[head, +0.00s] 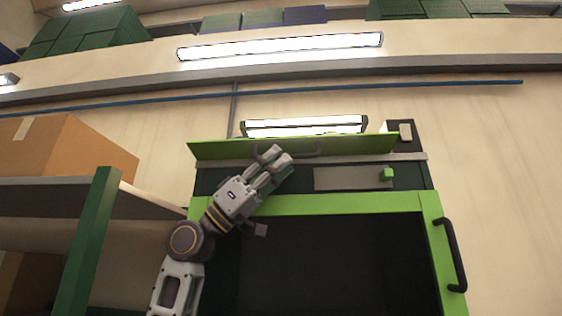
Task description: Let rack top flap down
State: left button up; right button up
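The rack (429,240) has a bright green frame around a dark open bay. Its top flap (355,145) is a long green panel at the top of the rack, seen from below and standing out over the dark top strip. A dark handle (305,149) shows on the flap, partly hidden by my fingers. My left gripper (270,157) reaches up from the lower left, with its fingertips at the flap's underside near the handle. The fingers lie close together; I cannot tell whether they grip the handle. My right gripper is not in view.
A grey plate (340,179) and a small green block (386,174) sit on the strip below the flap. A black side handle (453,255) is at the right. A shelf (60,185) with a cardboard box (75,150) stands at the left, close to my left arm.

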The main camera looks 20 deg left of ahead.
pick_arm(q)
jog(key=v, duration=1)
dwell(0.9)
